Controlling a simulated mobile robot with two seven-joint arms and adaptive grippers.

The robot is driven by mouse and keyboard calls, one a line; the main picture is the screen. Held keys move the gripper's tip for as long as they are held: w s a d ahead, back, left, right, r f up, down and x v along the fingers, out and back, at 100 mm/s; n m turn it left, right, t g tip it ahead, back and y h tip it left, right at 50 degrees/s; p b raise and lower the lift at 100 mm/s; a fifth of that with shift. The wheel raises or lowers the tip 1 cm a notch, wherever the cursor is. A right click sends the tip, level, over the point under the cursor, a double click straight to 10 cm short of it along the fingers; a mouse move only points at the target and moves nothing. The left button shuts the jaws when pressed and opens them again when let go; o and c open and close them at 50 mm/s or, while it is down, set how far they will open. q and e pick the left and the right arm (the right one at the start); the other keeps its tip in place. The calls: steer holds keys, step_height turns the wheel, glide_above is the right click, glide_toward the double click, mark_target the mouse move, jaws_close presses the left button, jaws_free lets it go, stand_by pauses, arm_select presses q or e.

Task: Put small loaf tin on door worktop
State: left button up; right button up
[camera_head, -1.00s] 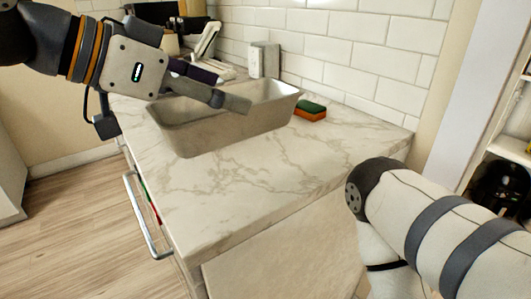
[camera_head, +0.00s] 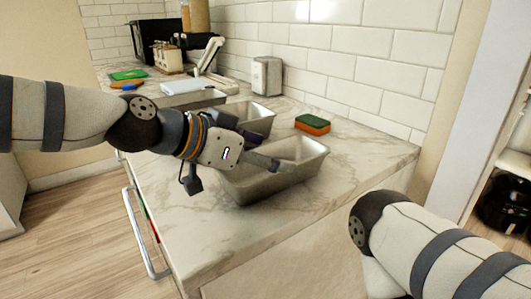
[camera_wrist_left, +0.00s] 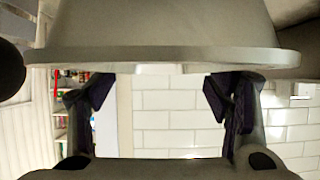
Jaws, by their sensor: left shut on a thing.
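A grey metal loaf tin (camera_head: 262,188) is at the front part of the pale marbled worktop (camera_head: 225,232) in the head view.
Another metal tin (camera_head: 256,119) stands just behind the held one. A green and orange sponge (camera_head: 313,124) lies near the tiled wall, with a grey box (camera_head: 267,76) farther back. A metal rail (camera_head: 140,235) runs along the front. The worktop's near right part is clear.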

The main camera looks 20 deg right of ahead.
arm_select(q)
steer(key=o, duration=1.3)
steer(key=shift+f, duration=0.1)
steer(key=shift+o, duration=0.2)
steer(key=shift+a+r, duration=0.3)
steer(key=shift+r, duration=0.1)
steer(key=v, duration=1.1)
steer(key=shift+s+a+p, duration=0.15)
steer(key=shift+s+p, duration=0.05)
steer(key=shift+p, duration=0.25)
arm_select(e)
steer(key=shift+w+r, duration=0.5)
